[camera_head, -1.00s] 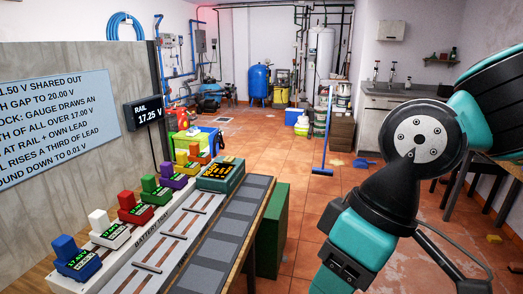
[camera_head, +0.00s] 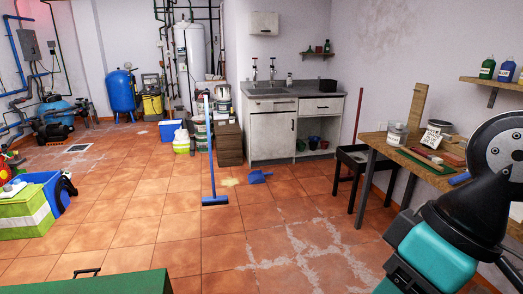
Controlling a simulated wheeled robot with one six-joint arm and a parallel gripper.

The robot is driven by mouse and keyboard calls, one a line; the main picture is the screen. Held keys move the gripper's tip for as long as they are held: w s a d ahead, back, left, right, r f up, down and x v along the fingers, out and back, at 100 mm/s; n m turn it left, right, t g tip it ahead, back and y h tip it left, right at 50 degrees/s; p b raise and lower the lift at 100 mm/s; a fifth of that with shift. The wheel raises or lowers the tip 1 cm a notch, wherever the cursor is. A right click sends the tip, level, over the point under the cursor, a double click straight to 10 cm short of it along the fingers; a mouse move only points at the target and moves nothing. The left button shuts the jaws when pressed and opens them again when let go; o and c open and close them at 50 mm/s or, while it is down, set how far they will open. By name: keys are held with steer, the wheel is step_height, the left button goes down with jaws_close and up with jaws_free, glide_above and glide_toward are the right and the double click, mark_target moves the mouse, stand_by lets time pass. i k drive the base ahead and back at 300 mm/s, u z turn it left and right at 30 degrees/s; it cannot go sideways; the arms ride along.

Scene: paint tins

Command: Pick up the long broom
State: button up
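A long broom with a blue handle and blue head (camera_head: 214,200) stands nearly upright on the tiled floor, left of the middle of the view. Its handle rises in front of stacked tubs and brown crates, and nothing appears to hold it. My arm shows at the lower right, well apart from the broom. My gripper is outside the frame.
A blue dustpan (camera_head: 258,176) lies right of the broom. Brown crates (camera_head: 229,144) and a sink cabinet (camera_head: 271,136) stand behind. A workbench (camera_head: 371,139) is at right, a green box (camera_head: 95,283) at lower left. The floor before the broom is open.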

mark_target(215, 200)
steer(key=z, duration=0.35)
steer(key=i, duration=2.25)
steer(key=u, duration=0.25)
steer(key=i, duration=2.1)
steer(key=u, duration=1.2)
steer(key=i, duration=1.15)
steer(key=u, duration=0.5)
